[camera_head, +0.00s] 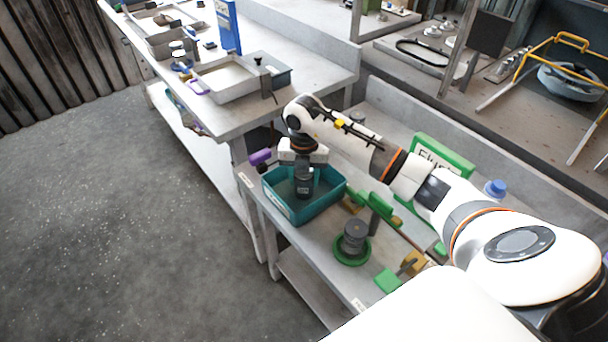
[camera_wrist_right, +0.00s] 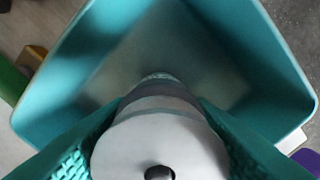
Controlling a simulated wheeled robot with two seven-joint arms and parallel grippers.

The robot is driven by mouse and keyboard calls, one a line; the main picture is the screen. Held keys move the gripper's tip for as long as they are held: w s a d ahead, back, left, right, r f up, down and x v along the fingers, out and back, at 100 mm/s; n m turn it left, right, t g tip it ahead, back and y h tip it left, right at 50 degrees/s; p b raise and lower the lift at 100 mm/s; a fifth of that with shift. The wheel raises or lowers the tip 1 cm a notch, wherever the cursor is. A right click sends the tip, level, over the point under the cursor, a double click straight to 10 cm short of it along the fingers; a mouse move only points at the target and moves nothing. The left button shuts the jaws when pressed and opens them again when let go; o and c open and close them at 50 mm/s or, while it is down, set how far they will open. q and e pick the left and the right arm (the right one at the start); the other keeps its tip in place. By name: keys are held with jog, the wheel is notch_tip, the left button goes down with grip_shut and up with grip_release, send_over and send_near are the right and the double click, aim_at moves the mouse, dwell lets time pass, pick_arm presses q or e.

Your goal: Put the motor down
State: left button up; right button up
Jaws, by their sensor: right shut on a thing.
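My right gripper (camera_head: 304,171) points down over the teal bin (camera_head: 332,195) and is shut on the motor (camera_head: 304,188), a dark upright cylinder. In the right wrist view the motor (camera_wrist_right: 158,138) shows as a pale round body with a small dark shaft end, between the two teal textured fingers. The inside of the teal bin (camera_wrist_right: 287,62) surrounds the motor's far end in that view. The wrist view does not show clearly whether the motor touches the bin floor. My left gripper is not in view.
A dark grey cylindrical part (camera_head: 354,236) stands in a green round holder (camera_head: 351,256) in front of the bin. A green sign (camera_head: 441,153) and a blue-capped item (camera_head: 495,188) stand behind my arm. A purple item (camera_head: 260,157) sits by the bin's left corner.

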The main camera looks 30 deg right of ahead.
jog(key=shift+f, duration=0.1)
jog(key=o, duration=1.2)
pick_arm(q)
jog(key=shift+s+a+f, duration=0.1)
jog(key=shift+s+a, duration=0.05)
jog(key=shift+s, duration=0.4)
pick_arm(e)
jog(key=shift+r, duration=0.5)
pick_arm(q)
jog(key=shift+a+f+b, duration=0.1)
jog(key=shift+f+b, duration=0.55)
jog(key=shift+b, duration=0.05)
pick_arm(e)
notch_tip(320, 180, up, 11)
jog(key=shift+r, duration=0.15)
